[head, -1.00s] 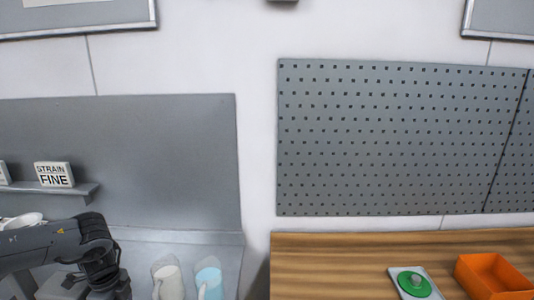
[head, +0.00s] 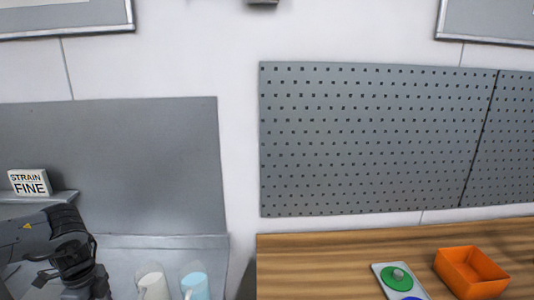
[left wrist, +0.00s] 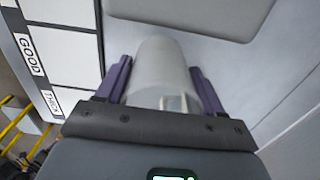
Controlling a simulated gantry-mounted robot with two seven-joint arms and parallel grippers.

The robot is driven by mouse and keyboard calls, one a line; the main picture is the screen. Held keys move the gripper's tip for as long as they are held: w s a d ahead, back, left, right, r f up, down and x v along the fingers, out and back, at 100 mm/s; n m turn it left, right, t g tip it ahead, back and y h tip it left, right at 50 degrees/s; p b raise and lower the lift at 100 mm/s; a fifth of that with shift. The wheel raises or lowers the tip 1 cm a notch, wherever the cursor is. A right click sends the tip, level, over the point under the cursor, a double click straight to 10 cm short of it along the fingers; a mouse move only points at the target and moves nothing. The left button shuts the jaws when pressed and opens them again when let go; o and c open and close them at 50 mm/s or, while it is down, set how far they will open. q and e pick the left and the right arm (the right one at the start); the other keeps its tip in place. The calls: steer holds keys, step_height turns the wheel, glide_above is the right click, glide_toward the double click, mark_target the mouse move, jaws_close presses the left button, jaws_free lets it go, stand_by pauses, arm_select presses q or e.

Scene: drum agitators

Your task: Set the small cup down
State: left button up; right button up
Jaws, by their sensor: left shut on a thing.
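In the left wrist view a small pale grey-white cup (left wrist: 160,70) stands between the two purple fingers of my left gripper (left wrist: 161,82), which is shut on it. A small part of a handle or inner edge shows at the cup's near side. In the head view my left gripper (head: 90,290) is at the bottom left edge, mostly cut off, and the held cup cannot be made out there. My right gripper is not in view.
A cream cup (head: 152,284) and a light blue cup (head: 195,285) stand right of my left arm. A "STRAIN FINE" sign (head: 30,182) sits on a shelf. The wooden table (head: 320,265) holds an orange bin (head: 470,272) and a button panel with a green button (head: 397,278).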

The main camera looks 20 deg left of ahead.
arm_select(q)
step_height(320, 180, up, 22)
steer(key=p, duration=0.4)
steer(key=shift+f, duration=0.2)
step_height(320, 180, down, 26)
steer(key=b, duration=0.5)
steer(key=shift+f, duration=0.4)
step_height(320, 180, up, 11)
steer(key=shift+w+d+r+p, duration=0.1)
steer(key=shift+p, duration=0.8)
steer(key=shift+c, duration=0.6)
steer(key=shift+s+r+p, duration=0.3)
steer(key=shift+s+p, duration=0.1)
steer(key=shift+p, duration=0.8)
steer(key=shift+a+f, duration=0.1)
steer(key=shift+a, duration=0.1)
